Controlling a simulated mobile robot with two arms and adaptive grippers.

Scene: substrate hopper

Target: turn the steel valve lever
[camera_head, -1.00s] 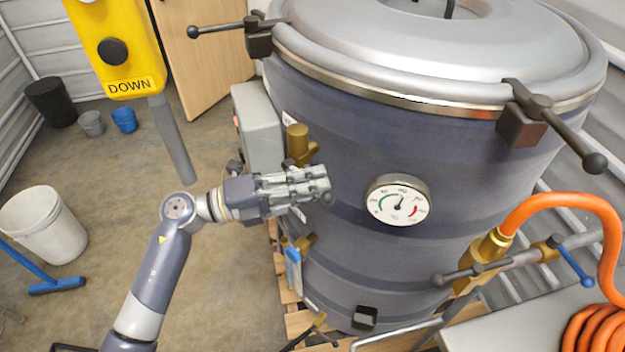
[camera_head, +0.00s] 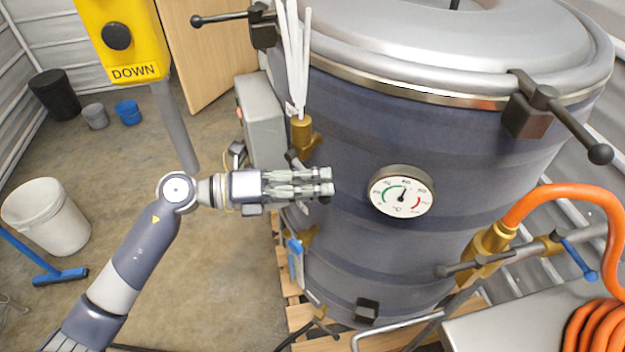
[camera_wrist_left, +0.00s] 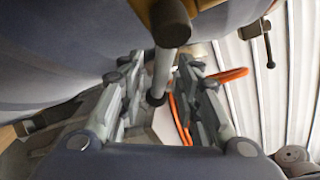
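My left gripper (camera_head: 325,182) is beside the dark blue vessel, just below an upright brass valve (camera_head: 302,137). In the left wrist view its two fingers (camera_wrist_left: 158,95) stand apart. A grey steel lever (camera_wrist_left: 164,70) with a dark ball end hangs from a dark hub and lies between the fingers, with visible gaps to both. I cannot tell whether a finger touches it. In the head view a short dark piece of the lever (camera_head: 294,158) shows above the gripper; the rest is hidden. My right gripper is not in view.
A dial gauge (camera_head: 402,191) is right of the gripper on the vessel (camera_head: 440,150). A grey box (camera_head: 261,120) is behind it, and a blue-handled valve (camera_head: 296,262) below. An orange hose (camera_head: 560,194) and its brass fitting (camera_head: 490,243) are at right.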

